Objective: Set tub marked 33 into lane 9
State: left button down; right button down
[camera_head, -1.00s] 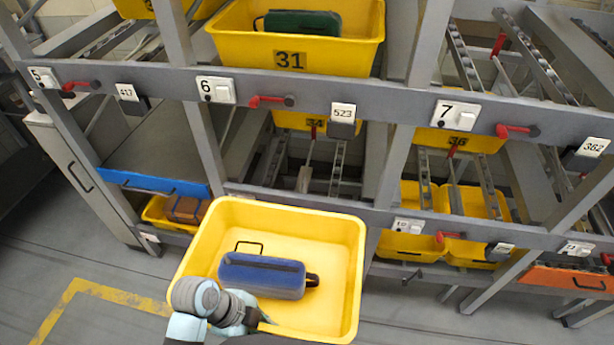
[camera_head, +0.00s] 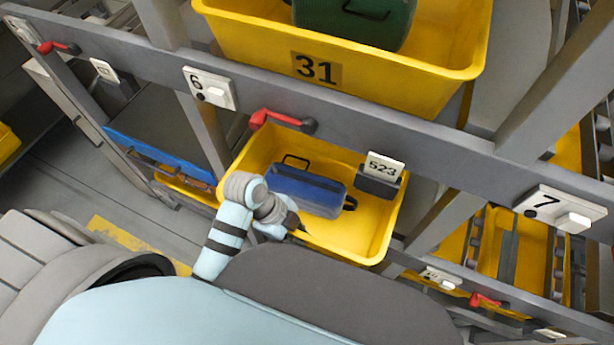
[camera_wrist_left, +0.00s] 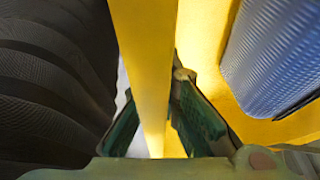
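A yellow tub (camera_head: 376,222) with a blue case (camera_head: 310,190) inside is seen from above in the head view, below the beam with labels 6 and 7. Part of its far edge is hidden by the beam, a red lever and the 523 tag. Its number is not in sight. My left gripper (camera_head: 296,226) is at the tub's near rim. In the left wrist view its green-padded fingers (camera_wrist_left: 160,112) stand on both sides of the yellow tub wall (camera_wrist_left: 146,50). Lane 9's label cannot be read. My right gripper is not in view.
A tub marked 31 (camera_head: 432,88) holding a green case sits above the grey beam (camera_head: 400,128). Red levers (camera_head: 282,121) and a 523 tag (camera_head: 384,168) stick out from the beam. A grey upright (camera_head: 203,135) stands left of the held tub.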

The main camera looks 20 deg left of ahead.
aim_at(320, 178)
pick_arm(q)
jog(key=w, duration=0.5)
jog(key=w+b, duration=0.1)
jog(key=w, duration=0.4)
jog(key=w+d, duration=0.1)
jog(key=w, duration=0.4)
jog(key=shift+w+b, duration=0.15)
jog(key=shift+b, duration=0.2)
notch_tip(320, 178, down, 3)
jog(key=shift+r+b, duration=0.15)
jog(key=shift+b, duration=0.15)
jog(key=shift+f, duration=0.35)
jog(key=c, duration=1.8)
grip_release()
jog(key=shift+r, duration=0.1)
jog(key=shift+a+r, duration=0.15)
jog(key=shift+r, duration=0.15)
jog(key=p+v, duration=0.1)
jog(key=v, duration=0.1)
jog(key=shift+a+r, duration=0.2)
jog(key=shift+r, duration=0.1)
jog(key=s+a, duration=0.1)
jog(key=a, duration=0.2)
jog(key=s+a, duration=0.1)
jog(key=a, duration=0.3)
jog(key=s+a+b, duration=0.1)
jog(key=a, duration=0.3)
jog(key=shift+a+f, duration=0.2)
